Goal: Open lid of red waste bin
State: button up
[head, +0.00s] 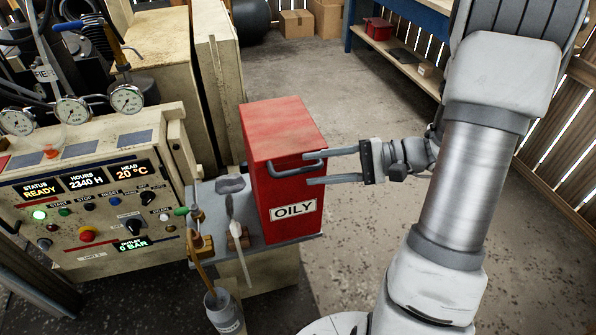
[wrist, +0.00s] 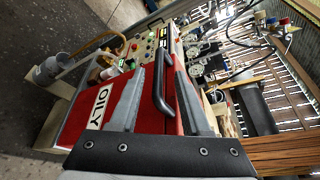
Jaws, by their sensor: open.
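The red waste bin (head: 275,190), labelled OILY, stands on a grey ledge beside the control panel. Its red lid (head: 280,128) looks shut. A dark bar handle (head: 290,169) runs along the upper front. My gripper (head: 307,169) reaches in from the right with its fingers open, one above and one below the handle's right part. In the wrist view, the handle (wrist: 160,88) lies between the two fingers of my gripper (wrist: 160,70), and the bin (wrist: 90,133) appears sideways. I cannot tell whether a finger touches the handle or bin.
The control panel (head: 90,195) with gauges stands left of the bin. Tools and a grey cup (head: 222,310) are at the ledge's front left. A blue-framed shelf (head: 405,55) stands at the back right. The floor behind the bin is clear.

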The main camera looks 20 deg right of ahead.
aim_at(304, 169)
jog(key=shift+x, duration=2.15)
jog(key=shift+c, duration=0.3)
grip_shut()
